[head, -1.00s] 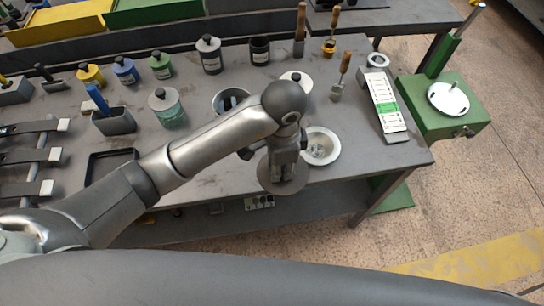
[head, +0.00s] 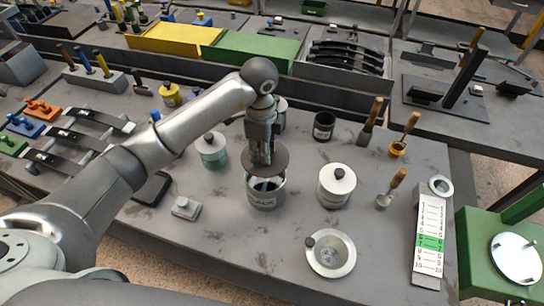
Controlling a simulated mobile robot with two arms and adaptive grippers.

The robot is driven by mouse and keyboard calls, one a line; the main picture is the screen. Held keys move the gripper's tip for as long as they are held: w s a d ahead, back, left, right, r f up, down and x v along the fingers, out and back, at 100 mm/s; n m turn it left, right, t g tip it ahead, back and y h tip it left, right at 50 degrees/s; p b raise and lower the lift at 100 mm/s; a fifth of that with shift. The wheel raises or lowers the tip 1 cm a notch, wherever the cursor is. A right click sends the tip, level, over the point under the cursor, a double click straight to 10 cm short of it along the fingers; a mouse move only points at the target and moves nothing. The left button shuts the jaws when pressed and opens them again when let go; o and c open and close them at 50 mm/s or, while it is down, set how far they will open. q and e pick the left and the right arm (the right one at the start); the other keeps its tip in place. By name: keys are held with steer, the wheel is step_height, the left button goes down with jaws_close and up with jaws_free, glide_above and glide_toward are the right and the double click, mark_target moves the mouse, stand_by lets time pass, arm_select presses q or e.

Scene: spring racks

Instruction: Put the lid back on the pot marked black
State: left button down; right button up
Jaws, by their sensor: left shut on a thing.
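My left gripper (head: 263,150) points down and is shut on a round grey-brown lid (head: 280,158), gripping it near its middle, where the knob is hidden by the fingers. The lid hangs over the back part of a grey pot (head: 265,200) with a label that reads like BLACK. The pot stands upright and open on the workbench. Part of its opening and dark inside shows below the lid's front edge, so the lid seems to be above the rim and not seated. My right gripper is not in view.
A white lidded pot (head: 336,188) stands to the right, a green lidded jar (head: 212,152) to the left. A dark open pot (head: 324,126) is behind. A white dish (head: 330,262) sits in front.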

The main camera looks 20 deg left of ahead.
arm_select(q)
steer(key=shift+s+a+f+b, duration=0.2)
steer(key=shift+f+b, duration=0.15)
steer(key=shift+f, duration=0.2)
steer(key=shift+f+b, duration=0.3)
steer(key=shift+f, duration=0.1)
steer(key=shift+w+d+f+b, duration=0.1)
steer(key=shift+d+f+b, duration=0.05)
steer(key=shift+f+b, duration=1.7)
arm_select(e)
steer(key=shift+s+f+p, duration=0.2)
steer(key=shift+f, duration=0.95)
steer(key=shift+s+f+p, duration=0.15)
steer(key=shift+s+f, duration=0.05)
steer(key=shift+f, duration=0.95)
arm_select(q)
steer(key=shift+f, duration=0.35)
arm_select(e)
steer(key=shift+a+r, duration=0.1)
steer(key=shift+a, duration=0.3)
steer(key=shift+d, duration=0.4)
